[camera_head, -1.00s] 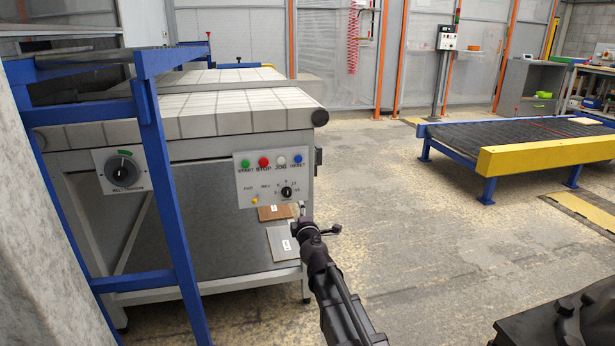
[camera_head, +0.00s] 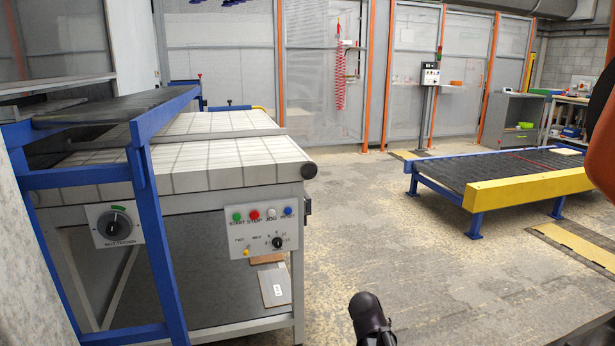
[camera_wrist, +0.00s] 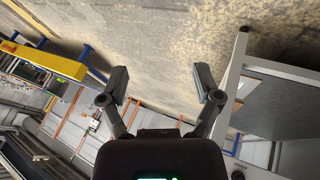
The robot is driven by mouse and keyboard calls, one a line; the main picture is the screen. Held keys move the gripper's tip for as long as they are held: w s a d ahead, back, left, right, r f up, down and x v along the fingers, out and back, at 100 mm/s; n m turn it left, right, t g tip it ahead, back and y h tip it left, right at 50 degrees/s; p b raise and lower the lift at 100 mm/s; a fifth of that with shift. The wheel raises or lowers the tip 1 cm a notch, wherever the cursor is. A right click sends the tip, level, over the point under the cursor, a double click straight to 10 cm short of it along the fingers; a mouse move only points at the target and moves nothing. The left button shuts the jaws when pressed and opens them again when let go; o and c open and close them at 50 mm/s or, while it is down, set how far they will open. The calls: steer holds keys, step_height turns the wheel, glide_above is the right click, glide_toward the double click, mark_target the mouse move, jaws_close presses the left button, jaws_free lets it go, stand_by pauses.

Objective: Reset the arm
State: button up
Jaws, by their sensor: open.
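My gripper (camera_wrist: 160,92) is open in the wrist view, with its two dark fingers spread apart and nothing between them. Bare floor shows beyond the fingertips. In the head view only a dark part of my arm shows at the bottom centre, and the fingers cannot be made out there. The white-topped belt machine (camera_head: 222,172) stands to the left of it, with a control panel (camera_head: 265,228) on its front.
A roller conveyor (camera_head: 490,172) with a yellow end beam (camera_head: 525,188) stands at the right. A blue frame (camera_head: 152,215) stands at the left. The floor (camera_head: 375,235) between machine and conveyor is clear.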

steer(key=s+a+r+m+g+y+p, duration=0.1)
steer(key=s+g+y+p, duration=0.15)
steer(key=s, duration=0.35)
steer(key=s+a+m+g+y+p, duration=0.1)
steer(key=s+g+y, duration=0.15)
steer(key=s, duration=0.35)
step_height(320, 180, up, 37)
steer(key=h+p, duration=0.1)
steer(key=p, duration=3.5)
steer(key=shift+w+p, duration=0.15)
steer(key=shift+p, duration=0.25)
steer(key=shift+o, duration=0.3)
